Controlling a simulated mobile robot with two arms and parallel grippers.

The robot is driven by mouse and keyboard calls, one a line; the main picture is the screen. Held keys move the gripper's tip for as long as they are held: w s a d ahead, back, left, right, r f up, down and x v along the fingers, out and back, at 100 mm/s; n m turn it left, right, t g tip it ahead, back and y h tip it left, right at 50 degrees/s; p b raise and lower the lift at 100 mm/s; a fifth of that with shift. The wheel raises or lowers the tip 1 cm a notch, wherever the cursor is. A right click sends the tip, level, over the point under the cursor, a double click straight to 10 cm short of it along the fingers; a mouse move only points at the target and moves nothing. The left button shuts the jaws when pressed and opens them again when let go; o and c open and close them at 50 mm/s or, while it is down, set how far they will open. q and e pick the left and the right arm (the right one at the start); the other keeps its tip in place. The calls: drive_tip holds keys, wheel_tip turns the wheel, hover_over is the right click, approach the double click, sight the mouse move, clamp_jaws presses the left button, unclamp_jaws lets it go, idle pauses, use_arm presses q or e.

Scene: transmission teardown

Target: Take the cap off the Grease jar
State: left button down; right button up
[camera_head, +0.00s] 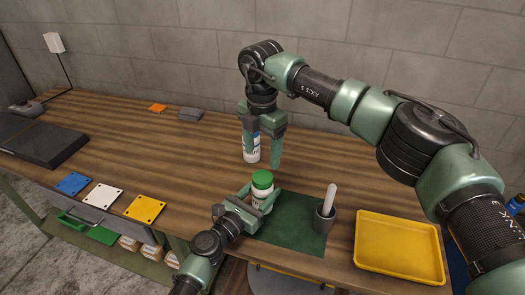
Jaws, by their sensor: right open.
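The jar (260,196) is white with a green cap (262,180) and stands upright at the back left of the green mat (295,225); I take it for the Grease jar. The cap is on it. My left gripper (261,197) has its fingers on both sides of the jar body, below the cap, and looks shut on it. My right gripper (262,147) is open and points down, behind and above the jar, apart from the cap. Its left finger partly hides a white and blue bottle (251,155); I cannot tell whether they touch.
A grey cup (324,221) with a pale rod-like handle (329,197) stands at the mat's right edge. A yellow tray (398,246) is further right. Blue, white and yellow plates (145,208) lie front left. The wooden table's (180,155) middle left is clear.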

sight(262, 177)
drive_tip(key=m, duration=0.6)
drive_tip(key=shift+f+m, duration=0.1)
drive_tip(key=shift+m, duration=1.1)
drive_tip(key=shift+f, duration=3.9)
